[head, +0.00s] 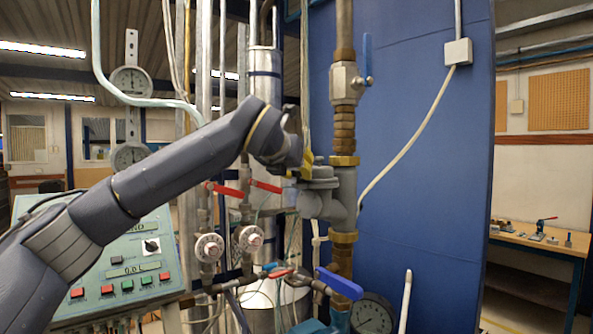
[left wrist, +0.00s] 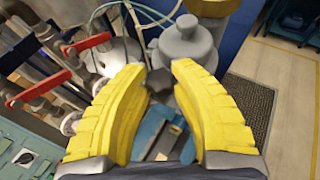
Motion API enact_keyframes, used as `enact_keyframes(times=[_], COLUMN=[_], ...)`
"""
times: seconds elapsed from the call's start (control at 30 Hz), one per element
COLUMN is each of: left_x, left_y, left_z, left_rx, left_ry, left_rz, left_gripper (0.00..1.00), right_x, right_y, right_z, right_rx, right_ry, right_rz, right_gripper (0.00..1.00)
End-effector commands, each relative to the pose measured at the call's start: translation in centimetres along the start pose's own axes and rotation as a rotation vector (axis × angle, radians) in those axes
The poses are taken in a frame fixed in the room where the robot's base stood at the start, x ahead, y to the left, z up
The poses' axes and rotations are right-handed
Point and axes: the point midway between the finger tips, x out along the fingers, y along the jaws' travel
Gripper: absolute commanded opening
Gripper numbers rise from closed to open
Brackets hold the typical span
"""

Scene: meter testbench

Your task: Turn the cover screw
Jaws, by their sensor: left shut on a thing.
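The cover screw (left wrist: 160,84) is a small dark knob between my left fingertips in the left wrist view. It sits beside the grey meter body (left wrist: 188,45), which is mounted in the vertical brass-and-grey pipe. In the head view the grey body (head: 342,200) shows right of my left gripper (head: 306,166); the screw itself cannot be made out there. My left gripper (left wrist: 161,72) has yellow ribbed fingers, shut on the screw with one finger on each side. My right gripper is in neither view.
Red-handled valves (head: 265,186) stand close left of the gripper. A blue lever (head: 338,283) and a pressure gauge (head: 371,314) are below, and another blue lever (head: 367,58) is above. A blue panel (head: 420,120) stands behind the pipe. A control console (head: 125,260) is at lower left.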

Motion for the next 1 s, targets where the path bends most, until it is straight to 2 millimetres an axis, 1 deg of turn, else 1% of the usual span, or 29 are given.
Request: enact_keyframes(times=[0.3, 0.83, 0.87, 1.0], left_x=[0.02, 0.05, 0.05, 0.04], left_y=[-0.05, 0.02, 0.02, -0.01], left_z=[0.15, 0.14, 0.14, 0.1], left_rx=[-0.036, -0.044, -0.044, -0.044], left_ry=[-0.004, -0.003, -0.003, -0.002], left_rz=[0.092, 0.107, 0.107, 0.107], left_gripper=[0.0, 0.0, 0.29, 0.46], right_x=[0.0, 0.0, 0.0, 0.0], right_y=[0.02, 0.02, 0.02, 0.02], right_z=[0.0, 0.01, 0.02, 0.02], right_rx=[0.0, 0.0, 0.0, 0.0], right_ry=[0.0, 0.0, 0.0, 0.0], right_rz=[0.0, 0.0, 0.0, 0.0], right_gripper=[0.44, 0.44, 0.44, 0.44])
